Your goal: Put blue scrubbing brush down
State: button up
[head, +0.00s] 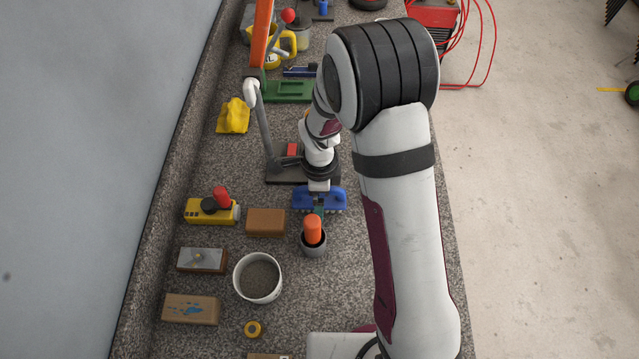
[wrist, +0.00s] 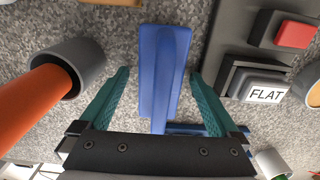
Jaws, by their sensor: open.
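The blue scrubbing brush (head: 334,199) is at the counter just below my wrist in the head view, partly covered by the gripper. In the wrist view its long blue body (wrist: 163,65) lies between my fingers, with a gap showing on each side. My gripper (wrist: 160,78) is open, with one teal finger on either side of the brush. In the head view my gripper (head: 318,211) is mostly hidden by the wrist and brush. A lower blue part shows behind the gripper base in the wrist view; I cannot tell its full shape.
A grey cup (head: 314,250) with an orange handle stands close by; it also shows in the wrist view (wrist: 88,62). A dark-based stand (head: 276,178) is beside the brush. A brown block (head: 265,222) and white tub (head: 240,284) lie left.

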notch_tip(320, 180, up, 15)
jog(key=shift+r, duration=0.15)
grip_shut()
dwell(0.6)
dwell(0.7)
notch_tip(320, 180, up, 12)
dwell(1.6)
